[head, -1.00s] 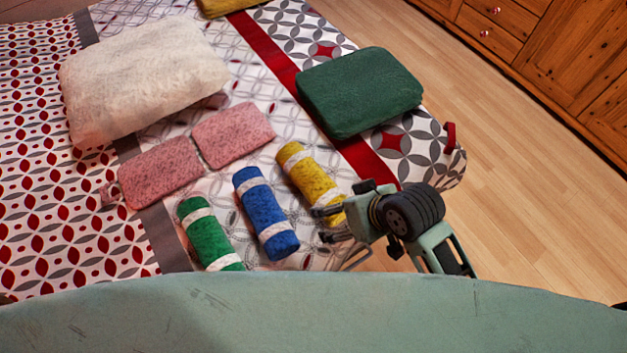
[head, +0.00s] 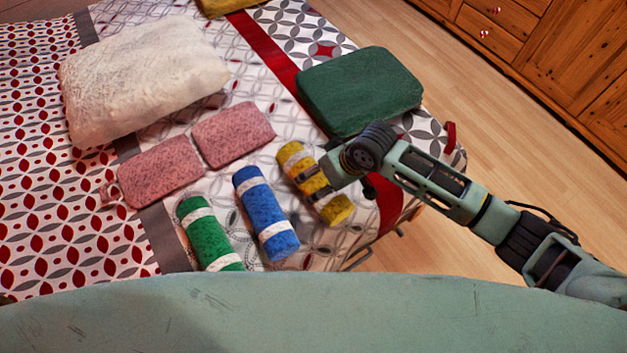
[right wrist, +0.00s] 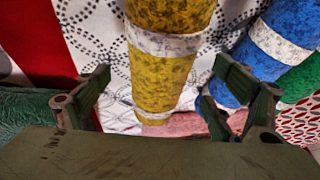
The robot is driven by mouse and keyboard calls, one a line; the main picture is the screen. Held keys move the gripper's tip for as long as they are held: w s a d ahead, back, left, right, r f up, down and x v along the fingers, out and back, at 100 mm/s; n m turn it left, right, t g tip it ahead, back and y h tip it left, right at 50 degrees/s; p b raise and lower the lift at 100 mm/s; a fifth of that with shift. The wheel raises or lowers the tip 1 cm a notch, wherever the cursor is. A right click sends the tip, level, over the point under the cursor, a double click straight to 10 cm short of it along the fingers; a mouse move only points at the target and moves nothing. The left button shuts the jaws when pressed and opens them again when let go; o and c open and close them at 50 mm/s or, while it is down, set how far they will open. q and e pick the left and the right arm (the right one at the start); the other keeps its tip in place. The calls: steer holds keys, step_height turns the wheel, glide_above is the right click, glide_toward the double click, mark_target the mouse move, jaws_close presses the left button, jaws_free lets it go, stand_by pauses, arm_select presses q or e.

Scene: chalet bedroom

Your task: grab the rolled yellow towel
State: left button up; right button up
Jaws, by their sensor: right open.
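The rolled yellow towel (head: 291,160) with white bands lies on the bed, to the right of the blue roll. My right gripper (head: 312,183) is over its middle part in the head view and covers some of it. In the right wrist view the yellow towel (right wrist: 160,75) lies ahead, between the two spread fingers of the open right gripper (right wrist: 158,98). The fingers look apart from the towel, but the exact gap cannot be told. My left gripper is not in view.
A rolled blue towel (head: 262,208) and a rolled green towel (head: 205,232) lie to the left. Two pink folded cloths (head: 233,135), a white pillow (head: 140,75) and a dark green cushion (head: 360,90) are farther back on the bed. Wooden floor (head: 520,160) is clear at right.

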steer(key=x, duration=0.5)
steer(key=c, duration=1.4)
